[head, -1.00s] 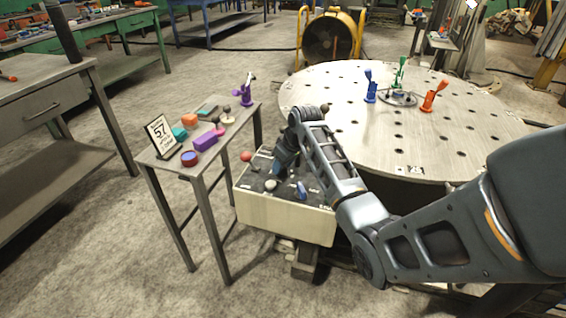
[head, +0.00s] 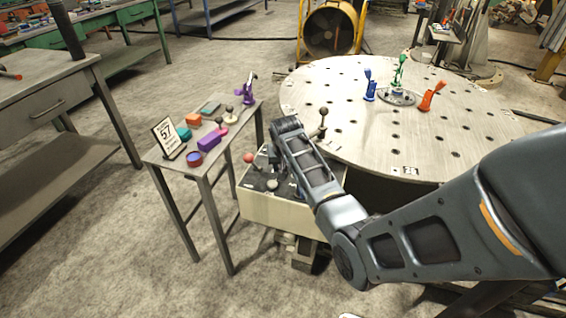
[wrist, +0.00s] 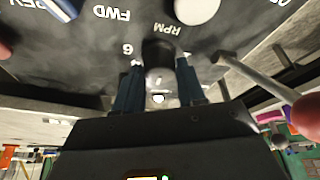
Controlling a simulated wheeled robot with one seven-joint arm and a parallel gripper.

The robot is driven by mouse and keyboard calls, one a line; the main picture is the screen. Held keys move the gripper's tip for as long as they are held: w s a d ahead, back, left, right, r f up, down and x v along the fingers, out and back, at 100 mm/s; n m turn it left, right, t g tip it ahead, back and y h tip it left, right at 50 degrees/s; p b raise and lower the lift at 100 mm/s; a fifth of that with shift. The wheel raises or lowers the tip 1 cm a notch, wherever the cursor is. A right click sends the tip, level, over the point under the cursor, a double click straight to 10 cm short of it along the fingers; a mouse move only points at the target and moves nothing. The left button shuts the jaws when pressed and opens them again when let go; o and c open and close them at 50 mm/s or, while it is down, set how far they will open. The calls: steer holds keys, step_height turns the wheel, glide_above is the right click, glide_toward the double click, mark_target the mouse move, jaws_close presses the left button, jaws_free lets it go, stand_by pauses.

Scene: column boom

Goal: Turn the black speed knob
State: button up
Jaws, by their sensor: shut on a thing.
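The black speed knob (wrist: 158,55) stands on the dark panel near the printed "RPM" and a digit that looks like 6, in the wrist view. My gripper (wrist: 158,72) has one blue-grey finger on each side of it and is shut on it. The knob's pointer mark cannot be made out clearly. In the head view, my forearm and wrist cover the knob and fingers over the control box (head: 275,210).
A white round knob (wrist: 197,10) sits close to the black knob. A lever with a red ball (wrist: 308,112) rises at the right. In the head view, a round perforated table (head: 390,140) stands behind the box, and a small side table (head: 228,140) stands left.

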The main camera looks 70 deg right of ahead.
stand_by(0.4)
steer(key=o, duration=1)
steer(key=shift+v, duration=3.85)
steer(key=shift+a, duration=0.15)
